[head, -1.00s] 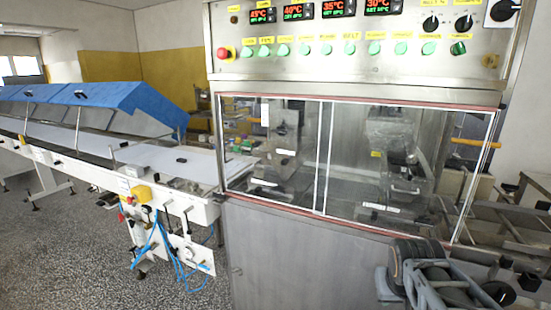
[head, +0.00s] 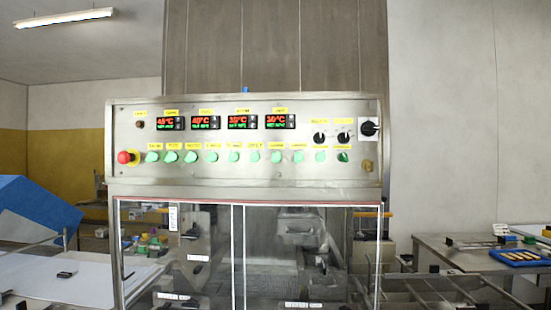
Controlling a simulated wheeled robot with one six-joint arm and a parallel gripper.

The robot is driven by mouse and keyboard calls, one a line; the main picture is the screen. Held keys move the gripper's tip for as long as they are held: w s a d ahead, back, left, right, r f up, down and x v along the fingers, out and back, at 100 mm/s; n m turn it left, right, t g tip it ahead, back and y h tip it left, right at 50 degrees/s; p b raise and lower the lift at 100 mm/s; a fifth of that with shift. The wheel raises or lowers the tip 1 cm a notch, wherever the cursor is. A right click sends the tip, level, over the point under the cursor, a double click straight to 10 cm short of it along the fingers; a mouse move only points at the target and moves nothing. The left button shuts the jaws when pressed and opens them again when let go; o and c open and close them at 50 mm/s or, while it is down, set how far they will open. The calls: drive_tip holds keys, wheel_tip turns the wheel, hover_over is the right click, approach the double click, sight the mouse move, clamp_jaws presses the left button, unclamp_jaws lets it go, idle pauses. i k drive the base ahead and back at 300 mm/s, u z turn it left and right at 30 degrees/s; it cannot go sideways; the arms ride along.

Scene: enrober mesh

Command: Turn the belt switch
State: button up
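The steel control panel (head: 150,180) spans the middle of the head view. A row of pale green round controls runs along it under yellow labels. The label over one control (head: 255,156) right of the row's middle seems to read "BELT", but the lettering is too small to be sure. The last control on the right (head: 343,156) is darker green and looks like a turn knob. Two black knobs (head: 319,138) and (head: 343,138) sit above the row's right end. A larger black rotary switch (head: 369,128) is at the panel's right edge. My gripper is out of view.
A red emergency button (head: 125,157) sits at the panel's left end. Four lit displays (head: 202,122) line its top. Clear windows (head: 270,250) lie below. A blue cover (head: 35,212) is at left, a table with a blue tray (head: 520,257) at right.

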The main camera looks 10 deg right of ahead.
sight(254, 157)
drive_tip(key=z, duration=1.2)
drive_tip(key=i, duration=0.65)
drive_tip(key=u, duration=3.15)
